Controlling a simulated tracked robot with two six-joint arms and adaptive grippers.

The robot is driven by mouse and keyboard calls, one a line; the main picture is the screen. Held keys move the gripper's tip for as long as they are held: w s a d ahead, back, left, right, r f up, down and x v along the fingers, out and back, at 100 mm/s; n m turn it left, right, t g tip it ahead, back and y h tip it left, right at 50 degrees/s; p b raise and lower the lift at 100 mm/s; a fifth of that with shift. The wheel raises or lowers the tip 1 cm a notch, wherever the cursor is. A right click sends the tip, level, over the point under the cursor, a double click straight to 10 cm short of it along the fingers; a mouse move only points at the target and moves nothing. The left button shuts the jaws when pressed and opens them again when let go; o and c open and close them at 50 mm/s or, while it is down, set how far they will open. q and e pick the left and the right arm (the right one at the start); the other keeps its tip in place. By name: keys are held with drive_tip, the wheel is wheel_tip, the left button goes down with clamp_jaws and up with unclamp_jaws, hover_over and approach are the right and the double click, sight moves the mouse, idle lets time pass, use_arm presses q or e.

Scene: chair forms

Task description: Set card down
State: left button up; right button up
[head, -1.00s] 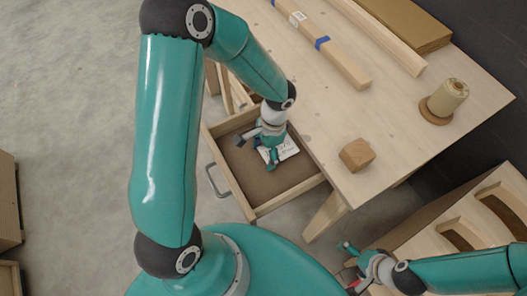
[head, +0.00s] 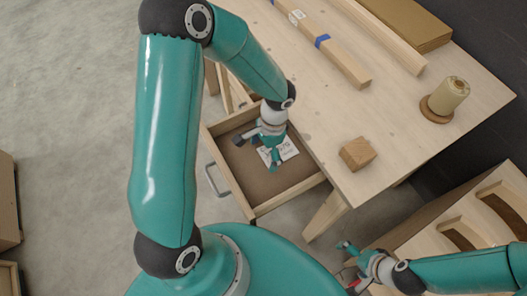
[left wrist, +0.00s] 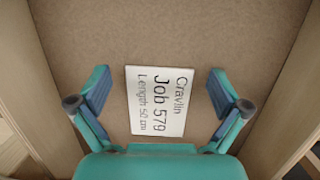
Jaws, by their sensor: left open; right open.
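A white card (left wrist: 158,101) printed "Cravlin Job 579 Length 50 cm" lies flat on the brown floor of the open drawer (head: 237,186). In the head view the card (head: 289,151) is partly hidden by my left gripper (head: 258,152), which reaches down into the drawer. In the left wrist view my left gripper (left wrist: 158,95) is open, with one finger on each side of the card and a gap at both sides. My right gripper (head: 346,263) is open and empty at the lower right, beside the slotted wooden piece.
A slotted wooden piece (head: 470,235) stands at lower right. The drawer's front half is clear.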

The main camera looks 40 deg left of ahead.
use_arm(q)
drive_tip(key=shift+r+p, duration=0.4)
drive_tip(key=shift+r, duration=0.15)
drive_tip(key=v, duration=1.2)
drive_tip(key=shift+p, duration=0.4)
drive_tip(key=shift+f, duration=0.1)
